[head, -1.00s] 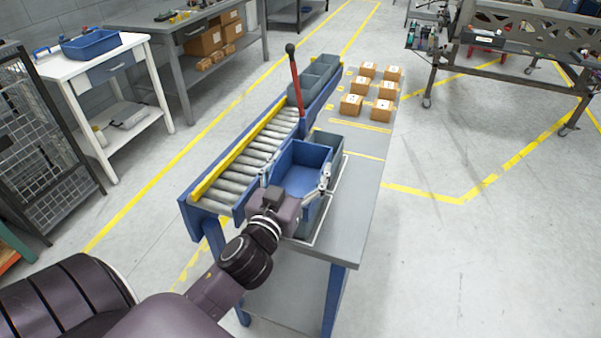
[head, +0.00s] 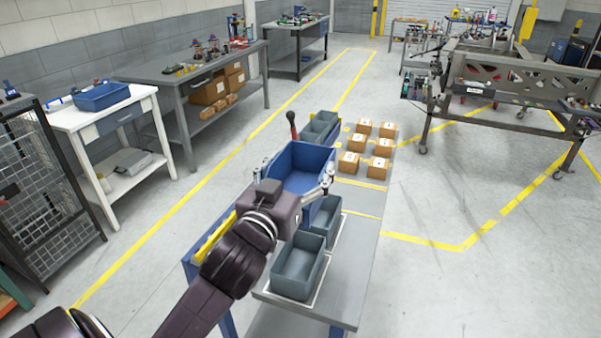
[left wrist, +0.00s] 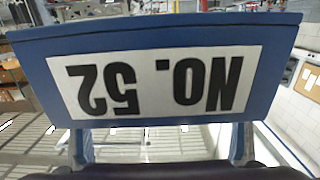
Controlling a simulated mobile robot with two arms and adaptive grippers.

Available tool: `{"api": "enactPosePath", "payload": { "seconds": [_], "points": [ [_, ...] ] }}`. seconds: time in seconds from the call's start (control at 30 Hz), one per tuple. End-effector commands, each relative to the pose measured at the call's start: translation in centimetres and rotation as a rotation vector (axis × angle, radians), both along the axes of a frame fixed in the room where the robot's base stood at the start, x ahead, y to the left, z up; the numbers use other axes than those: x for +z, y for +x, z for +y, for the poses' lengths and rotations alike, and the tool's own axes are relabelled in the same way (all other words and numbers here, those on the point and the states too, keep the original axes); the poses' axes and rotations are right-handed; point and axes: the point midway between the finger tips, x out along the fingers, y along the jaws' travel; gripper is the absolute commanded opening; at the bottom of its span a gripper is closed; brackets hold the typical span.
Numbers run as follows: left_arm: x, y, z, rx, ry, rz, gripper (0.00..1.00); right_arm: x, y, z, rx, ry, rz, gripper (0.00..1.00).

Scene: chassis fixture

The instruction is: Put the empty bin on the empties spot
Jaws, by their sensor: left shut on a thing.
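The blue bin (head: 301,158) hangs in my left gripper (head: 292,184), raised above the bench; the inside that shows is empty. In the left wrist view the bin's wall (left wrist: 285,60) carries a white label reading "NO. 52" upside down, and my gripper's fingers (left wrist: 162,146) reach its lower edge, shut on it. A roller conveyor (head: 211,240) with a yellow rail lies mostly hidden behind my arm and the bin. I cannot tell which marked place is the empties spot. My right gripper is not in view.
Two grey bins stand on the bench: a near one (head: 298,268) and one behind it (head: 327,212). Several cartons (head: 377,168) sit beyond, on the right.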

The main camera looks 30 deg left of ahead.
Motion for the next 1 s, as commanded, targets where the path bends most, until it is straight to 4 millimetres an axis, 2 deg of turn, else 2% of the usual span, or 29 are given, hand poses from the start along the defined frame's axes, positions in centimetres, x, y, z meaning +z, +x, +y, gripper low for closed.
{"api": "enactPosePath", "payload": {
  "seconds": [0.03,0.2,0.37,0.43,0.57,0.7,0.8,0.9,1.0],
  "points": [
    [0.9,0.0,0.0,0.0,-0.001,-0.001,0.44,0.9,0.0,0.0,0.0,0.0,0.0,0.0],
    [1.6,0.0,0.0,0.0,-0.001,-0.001,0.44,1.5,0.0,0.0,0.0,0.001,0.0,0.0],
    [1.5,0.0,0.0,0.0,-0.001,-0.001,0.44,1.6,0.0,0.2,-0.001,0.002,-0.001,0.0],
    [0.8,0.0,-0.3,-0.007,-0.001,0.001,0.44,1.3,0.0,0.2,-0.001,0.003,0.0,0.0],
    [-2.5,-0.5,-2.1,-0.043,-0.001,0.014,0.44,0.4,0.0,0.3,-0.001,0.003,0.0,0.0],
    [-7.8,-1.9,-5.6,-0.106,-0.002,0.023,0.44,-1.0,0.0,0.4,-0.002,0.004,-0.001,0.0],
    [-10.9,-3.4,-8.1,-0.15,-0.001,0.021,0.44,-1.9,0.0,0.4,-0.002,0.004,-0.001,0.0],
    [-13.2,-4.9,-10.3,-0.186,-0.002,0.016,0.44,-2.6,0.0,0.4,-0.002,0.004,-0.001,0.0],
    [-14.6,-6.1,-12.0,-0.21,-0.003,0.008,0.44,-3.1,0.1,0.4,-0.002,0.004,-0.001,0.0]
  ]
}}
